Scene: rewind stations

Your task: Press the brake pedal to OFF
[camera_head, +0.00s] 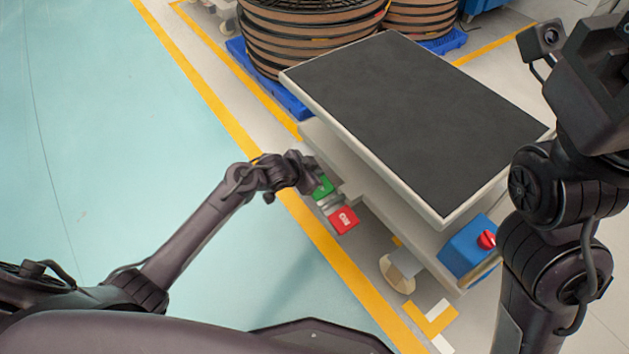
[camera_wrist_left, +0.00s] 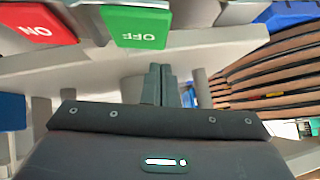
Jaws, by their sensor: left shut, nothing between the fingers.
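The brake has a green OFF pedal (camera_head: 322,187) and a red ON pedal (camera_head: 344,219) low on the side of a cart (camera_head: 440,222). In the left wrist view the green pedal (camera_wrist_left: 137,27) is near the top, its lettering upside down, and the red pedal (camera_wrist_left: 36,24) is to its left. My left gripper (camera_head: 308,172) is at the green pedal's upper left. In the left wrist view my left fingers (camera_wrist_left: 160,78) are together and empty, just below the green pedal's edge in the picture. I see a small gap there. My right gripper's fingers are outside the picture.
The cart has a dark flat top and a caster (camera_head: 398,270) below. A blue box with a red knob (camera_head: 487,240) is on its near end. Large wound reels (camera_head: 300,35) stand on a blue pallet (camera_head: 240,52) behind. The pale green floor (camera_head: 90,130) at left is clear.

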